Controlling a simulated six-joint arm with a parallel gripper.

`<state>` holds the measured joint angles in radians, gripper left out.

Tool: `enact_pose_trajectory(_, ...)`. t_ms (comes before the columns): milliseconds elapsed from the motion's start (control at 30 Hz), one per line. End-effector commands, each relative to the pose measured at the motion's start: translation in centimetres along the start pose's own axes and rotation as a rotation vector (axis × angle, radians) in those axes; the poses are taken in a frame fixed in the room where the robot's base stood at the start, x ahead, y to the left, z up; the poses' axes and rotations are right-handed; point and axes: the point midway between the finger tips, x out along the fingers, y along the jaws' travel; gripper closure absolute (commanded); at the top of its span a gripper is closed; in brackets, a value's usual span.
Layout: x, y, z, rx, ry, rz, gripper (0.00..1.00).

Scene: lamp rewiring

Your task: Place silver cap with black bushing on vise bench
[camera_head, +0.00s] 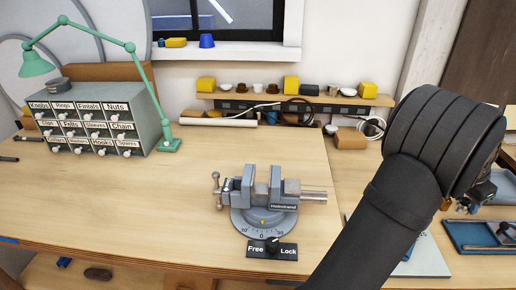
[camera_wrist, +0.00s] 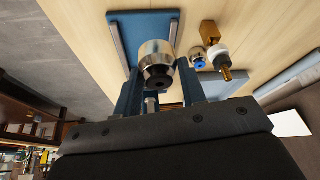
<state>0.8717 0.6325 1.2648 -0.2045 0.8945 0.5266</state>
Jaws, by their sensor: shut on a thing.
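The silver cap with black bushing (camera_wrist: 156,60) is between the two fingers of my gripper (camera_wrist: 158,92) in the wrist view. My gripper is shut on it, with the black bushing facing the camera. In the head view my arm hides most of the gripper at the right, and the cap cannot be seen there. The grey vise (camera_head: 265,188) stands on the wooden bench (camera_head: 110,205) in the middle of the head view, left of my arm. Its jaws are apart with nothing between them.
A blue tray (camera_head: 480,237) lies at the right. In the wrist view, a brass part (camera_wrist: 209,32) and a brass-and-white fitting (camera_wrist: 219,60) lie near a blue-grey tray (camera_wrist: 290,78). A labelled drawer cabinet (camera_head: 98,117) and green lamp (camera_head: 35,64) stand at left. Bench left of the vise is clear.

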Motion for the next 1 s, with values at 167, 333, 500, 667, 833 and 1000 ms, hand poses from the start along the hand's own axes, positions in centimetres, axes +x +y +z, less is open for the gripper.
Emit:
enact_pose_trajectory(167,-1.0,-5.2,1.6,-0.084,0.001,-0.035,0.88)
enact_pose_trajectory(333,-2.8,-13.1,5.1,-0.222,0.001,-0.092,0.88)
enact_pose_trajectory(500,-5.2,-20.7,9.7,-0.365,-0.001,-0.150,0.88)
enact_pose_trajectory(667,-7.7,-27.2,14.9,-0.500,-0.001,-0.205,0.88)
enact_pose_trajectory(833,-10.8,-33.2,21.3,-0.643,-0.002,-0.263,0.88)
enact_pose_trajectory(1000,-14.2,-38.3,28.4,-0.785,-0.002,-0.323,0.88)
